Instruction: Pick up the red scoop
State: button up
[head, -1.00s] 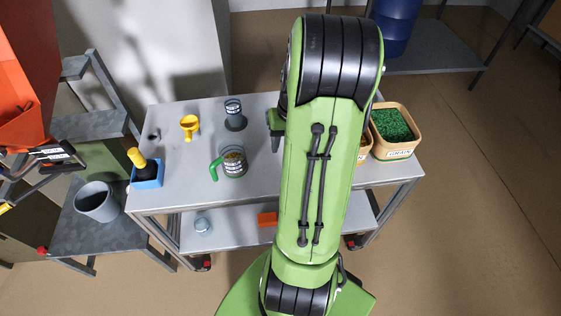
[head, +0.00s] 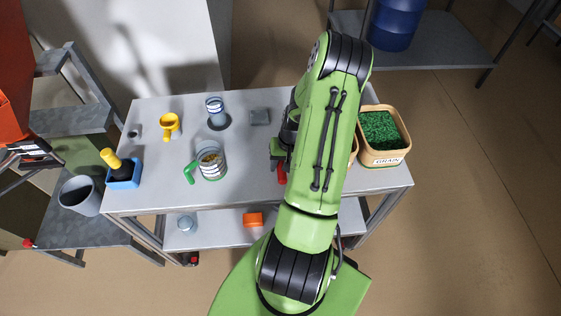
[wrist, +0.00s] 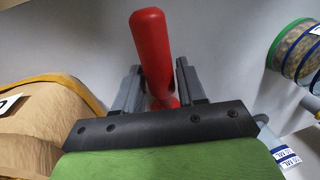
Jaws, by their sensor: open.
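The red scoop (wrist: 152,50) shows in the wrist view as a red rounded handle standing out between the two fingers of my gripper (wrist: 161,88). The fingers are open, one on each side of the handle, and I cannot tell whether either touches it. The scoop's lower end is hidden behind the gripper's palm. In the head view a small bit of the red scoop (head: 282,174) shows beside my arm, and the gripper (head: 279,152) is mostly hidden by the arm.
A grain box (head: 404,155) stands at the table's right end, with another tan box partly hidden beside it.

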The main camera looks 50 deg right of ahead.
aim_at(281, 162)
jog(key=shift+w+f, duration=0.1)
jog(key=shift+f, duration=0.2)
jog(key=c, duration=0.7)
notch_tip(281, 162, up, 10)
jog(key=shift+a+r+p, duration=0.1)
jog(key=shift+p, duration=0.35)
jog(key=o, duration=0.5)
grip_shut()
